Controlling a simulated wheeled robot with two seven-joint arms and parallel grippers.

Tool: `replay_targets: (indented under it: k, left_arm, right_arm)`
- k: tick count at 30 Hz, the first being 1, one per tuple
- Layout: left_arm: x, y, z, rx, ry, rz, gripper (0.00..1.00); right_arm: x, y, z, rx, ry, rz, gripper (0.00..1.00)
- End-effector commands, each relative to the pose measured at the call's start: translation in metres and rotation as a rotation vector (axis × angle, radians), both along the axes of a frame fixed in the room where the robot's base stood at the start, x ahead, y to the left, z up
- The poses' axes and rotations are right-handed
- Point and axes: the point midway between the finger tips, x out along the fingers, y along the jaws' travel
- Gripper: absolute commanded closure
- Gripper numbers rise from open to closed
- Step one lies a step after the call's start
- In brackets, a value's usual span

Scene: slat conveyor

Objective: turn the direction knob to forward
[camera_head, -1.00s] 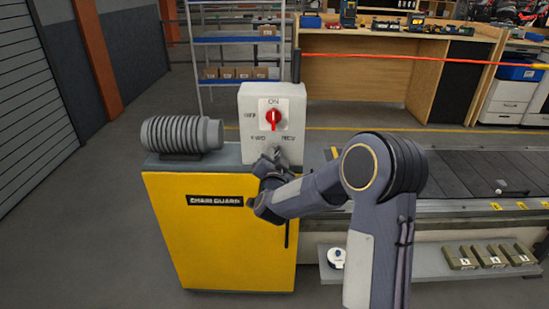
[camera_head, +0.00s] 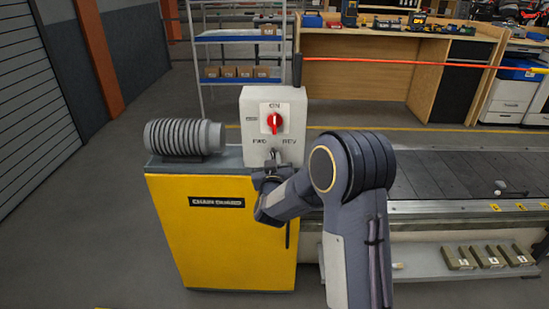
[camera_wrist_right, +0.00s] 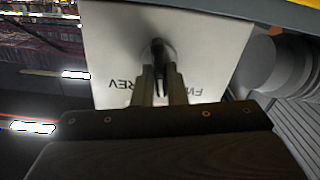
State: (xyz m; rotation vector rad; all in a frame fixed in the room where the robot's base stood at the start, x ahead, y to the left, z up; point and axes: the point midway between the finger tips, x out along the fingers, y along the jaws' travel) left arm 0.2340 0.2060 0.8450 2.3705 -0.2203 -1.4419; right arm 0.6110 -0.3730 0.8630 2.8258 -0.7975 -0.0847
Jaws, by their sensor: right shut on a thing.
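The white control box (camera_head: 248,131) stands on the yellow cabinet. Its red switch (camera_head: 274,122) sits under the label ON. Below are the labels FWD on the left and REV on the right, with the dark direction knob (camera_wrist_right: 158,48) between them. In the head view the knob is largely hidden by my right gripper (camera_head: 273,158). In the right wrist view, where the box appears upside down, the right gripper's two fingers (camera_wrist_right: 162,80) stand on either side of the knob's black handle and are shut on it. My left gripper is out of view.
A ribbed grey motor (camera_head: 182,136) lies on the yellow cabinet (camera_head: 215,245), left of the box. The slat conveyor (camera_head: 440,175) runs off to the right. A shelf (camera_head: 405,268) with several small boxes is below it. Open floor lies left of the cabinet.

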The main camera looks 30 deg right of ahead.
Motion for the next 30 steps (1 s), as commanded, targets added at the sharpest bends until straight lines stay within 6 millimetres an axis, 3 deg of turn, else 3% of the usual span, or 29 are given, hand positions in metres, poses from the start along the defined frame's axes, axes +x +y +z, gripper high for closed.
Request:
replay_targets:
  k: [15, 30]
  left_arm:
    - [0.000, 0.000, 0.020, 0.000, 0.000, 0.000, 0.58]
    - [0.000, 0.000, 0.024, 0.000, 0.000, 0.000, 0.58]
  right_arm:
    - [0.001, 0.002, -0.001, -0.335, 0.209, 0.001, 1.00]
    - [0.001, 0.003, -0.002, -0.428, 0.266, 0.001, 1.00]
